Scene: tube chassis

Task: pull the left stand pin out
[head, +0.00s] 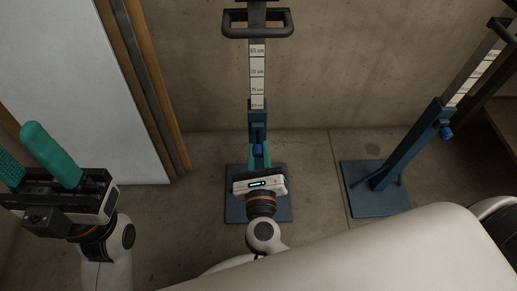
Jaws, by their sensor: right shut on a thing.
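The left stand (257,121) is a blue upright post with a grey scale strip and a dark handle on top, on a dark blue base plate. Its pin (258,149) shows as a small blue knob low on the post's front. My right gripper (259,155) is in front of the post, its teal fingers shut on the pin from both sides. Its white body hides part of the base plate. Whether the pin is still fully seated in the post cannot be told. My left gripper (30,155) is at the far left, its teal fingers apart and empty.
A second blue stand (412,150) with its own blue knob (446,133) stands at the right on a separate plate. A concrete wall is behind. A white panel (75,80) with a wooden frame is at the left. The floor between the stands is clear.

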